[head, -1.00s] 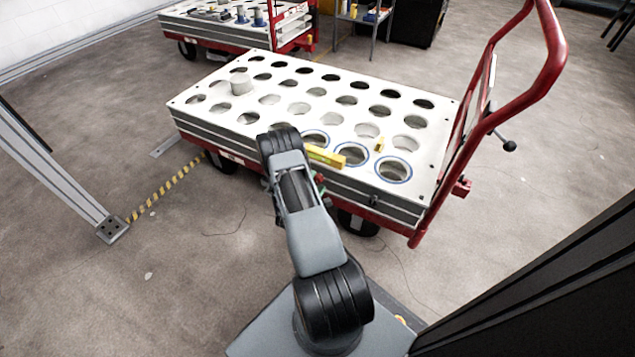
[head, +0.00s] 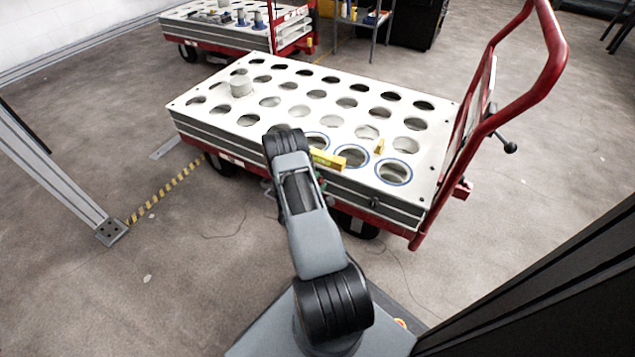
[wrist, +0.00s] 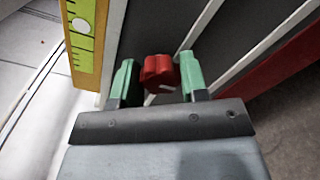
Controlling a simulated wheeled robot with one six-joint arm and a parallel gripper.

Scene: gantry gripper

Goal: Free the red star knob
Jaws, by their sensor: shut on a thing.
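The red star knob (wrist: 158,73) sits on the dark side face of the cart in the wrist view. My gripper (wrist: 158,76) has its two green fingers on either side of the knob, shut on it. In the head view my arm reaches to the near side of the cart (head: 430,150), and the arm hides the knob and most of my gripper.
A small yellow block (head: 379,147) and a pale cylinder (head: 241,86) are on the perforated top. A red handle (head: 490,120) rises at the right.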

